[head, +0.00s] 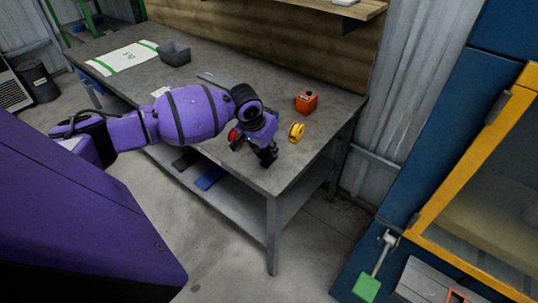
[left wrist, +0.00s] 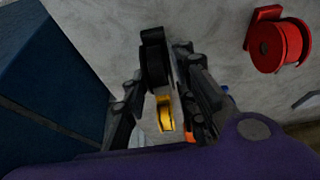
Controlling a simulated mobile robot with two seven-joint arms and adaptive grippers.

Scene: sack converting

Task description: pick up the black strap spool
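The black strap spool (left wrist: 154,62) appears in the left wrist view as a dark, rounded, upright shape seen nearly edge-on. My left gripper (left wrist: 158,72) has its two fingers apart, one on either side of the spool. A narrow strip shows between the spool and the right-hand finger; contact on the other side is unclear. In the head view, my left gripper (head: 258,152) is low over the front right part of the workbench (head: 225,95), and the spool cannot be clearly told from the dark fingers. My right gripper is not in view.
A red dispenser (left wrist: 278,45) is nearby. A grey bin (head: 175,54) and white sheet (head: 125,58) are farther left. A wooden shelf (head: 340,8) overhangs the back.

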